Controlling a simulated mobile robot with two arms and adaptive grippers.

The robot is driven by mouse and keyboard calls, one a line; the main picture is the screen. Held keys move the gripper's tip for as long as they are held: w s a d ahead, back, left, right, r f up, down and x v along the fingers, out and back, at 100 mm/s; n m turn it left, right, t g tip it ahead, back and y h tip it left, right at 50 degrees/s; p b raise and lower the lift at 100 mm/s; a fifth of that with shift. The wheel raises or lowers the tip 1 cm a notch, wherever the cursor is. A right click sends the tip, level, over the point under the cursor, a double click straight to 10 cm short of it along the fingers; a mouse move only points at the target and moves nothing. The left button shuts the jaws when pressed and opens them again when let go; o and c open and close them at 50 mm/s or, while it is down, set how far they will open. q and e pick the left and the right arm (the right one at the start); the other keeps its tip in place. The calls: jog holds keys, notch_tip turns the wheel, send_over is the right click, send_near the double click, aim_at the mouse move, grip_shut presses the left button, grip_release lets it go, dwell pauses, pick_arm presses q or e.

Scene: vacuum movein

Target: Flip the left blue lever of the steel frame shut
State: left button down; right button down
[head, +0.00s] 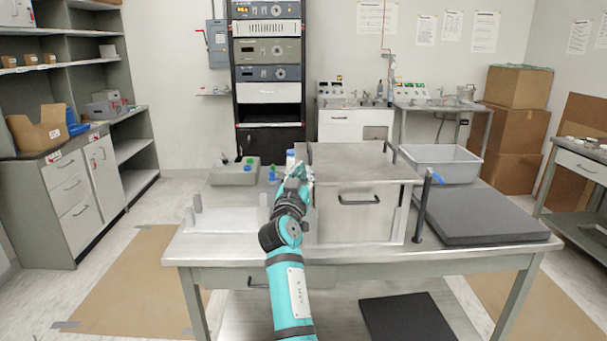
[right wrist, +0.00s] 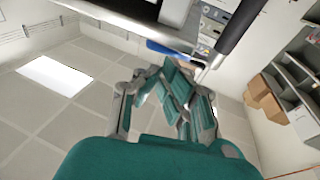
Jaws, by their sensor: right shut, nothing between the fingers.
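The steel frame (head: 335,222) stands on the table as a box with a flat top and a dark front handle. At its right front is a black post with a blue lever (head: 437,178). My right gripper (head: 299,174) is shut and empty at the left front corner of the frame. In the right wrist view a blue lever (right wrist: 165,49) lies just beyond the fingertips (right wrist: 182,84), close to a black post (right wrist: 240,28); I cannot tell whether they touch. In the head view this left lever is hidden by my gripper. My left gripper is out of view.
A grey box with coloured knobs (head: 235,174) stands behind left on the table (head: 455,254). A dark slab (head: 480,215) and a grey bin (head: 441,165) lie to the right. Light upright posts (head: 197,202) stand on a plate at the left.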

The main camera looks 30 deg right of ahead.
jog(key=d+t+y+p, duration=0.1)
jog(key=d+n+p, duration=0.1)
jog(key=shift+w+f+t+y+p, duration=0.1)
jog(key=shift+w+t+y+p, duration=0.15)
jog(key=shift+t+y+p, duration=0.15)
dwell(0.3)
